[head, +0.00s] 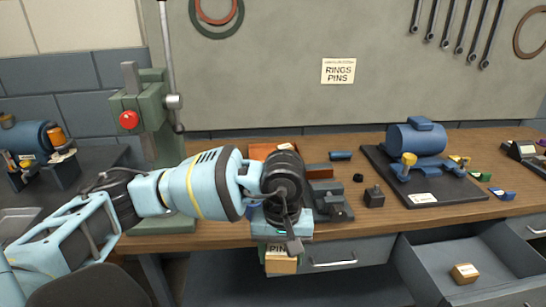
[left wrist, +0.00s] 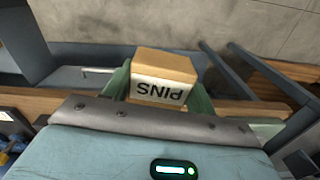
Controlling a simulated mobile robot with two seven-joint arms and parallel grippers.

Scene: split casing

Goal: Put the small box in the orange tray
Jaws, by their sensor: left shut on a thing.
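A small cardboard box (head: 281,265) with a white label reading PINS hangs in front of the bench edge, above the floor. My left gripper (head: 281,251) is shut on it. In the left wrist view the small box (left wrist: 163,67) sits between the green fingers (left wrist: 160,95), its label upside down in the picture. The orange tray (head: 260,151) is at the back of the bench, mostly hidden behind my left arm and wrist; its inside cannot be seen. My right gripper is not in view.
An open drawer (head: 440,268) at lower right holds another small labelled box (head: 464,273). A green press (head: 145,115) stands left of the tray. A blue machine on a dark plate (head: 425,192) and a dark block (head: 374,197) are to the right.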

